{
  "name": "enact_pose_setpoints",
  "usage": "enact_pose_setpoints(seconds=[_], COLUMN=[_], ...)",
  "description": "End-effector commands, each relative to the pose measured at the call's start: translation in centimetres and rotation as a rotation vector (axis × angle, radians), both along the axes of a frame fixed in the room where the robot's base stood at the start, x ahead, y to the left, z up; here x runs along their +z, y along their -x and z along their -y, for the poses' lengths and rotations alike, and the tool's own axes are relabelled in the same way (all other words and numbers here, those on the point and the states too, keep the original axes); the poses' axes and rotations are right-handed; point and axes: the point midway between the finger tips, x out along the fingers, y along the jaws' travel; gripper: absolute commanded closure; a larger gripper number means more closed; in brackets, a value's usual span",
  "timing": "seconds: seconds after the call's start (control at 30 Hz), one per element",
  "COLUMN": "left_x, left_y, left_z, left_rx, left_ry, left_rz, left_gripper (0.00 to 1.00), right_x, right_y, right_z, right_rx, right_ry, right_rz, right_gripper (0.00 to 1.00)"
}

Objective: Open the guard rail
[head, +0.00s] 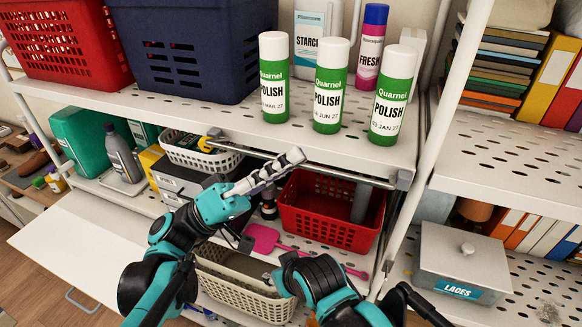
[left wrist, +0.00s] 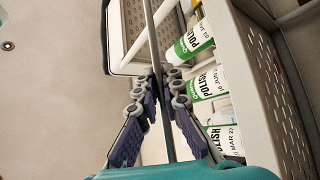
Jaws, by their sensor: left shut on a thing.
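The guard rail (head: 345,177) is a thin metal bar running along the front edge just below the shelf that carries the polish bottles. My left gripper (head: 290,160) reaches up from below and is shut on the rail near its middle. In the left wrist view the rail (left wrist: 153,38) passes between the two fingers of the left gripper (left wrist: 166,90). The part of the rail behind the fingers is hidden in the head view. A dark arm link of mine shows at the bottom of the head view, but the right gripper's fingers do not show.
Several white-and-green polish bottles (head: 328,88) stand above the rail near the shelf edge. A red basket (head: 325,222) and a pink dustpan (head: 265,238) sit below it. A white post (head: 436,120) stands to the right, with a grey LACES box (head: 463,262) beyond it.

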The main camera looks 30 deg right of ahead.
Motion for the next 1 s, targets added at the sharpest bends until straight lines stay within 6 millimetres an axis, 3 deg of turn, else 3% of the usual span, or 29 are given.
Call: enact_pose_setpoints(seconds=[0.03, 0.3, 1.0], left_x=[-1.0, -2.7, -5.1], left_y=[0.1, 0.6, 0.7], left_z=[0.0, -0.7, -0.8], left_rx=[-0.002, -0.001, -0.001], left_ry=[0.034, 0.160, 0.156], left_rz=[0.028, 0.138, 0.135], left_gripper=[1.00, 1.00, 1.00], right_x=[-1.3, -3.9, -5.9], right_y=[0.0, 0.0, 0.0], right_z=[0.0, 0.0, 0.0], right_rx=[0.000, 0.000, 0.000], right_ry=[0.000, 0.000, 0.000], right_rz=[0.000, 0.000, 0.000], right_gripper=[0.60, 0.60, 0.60])
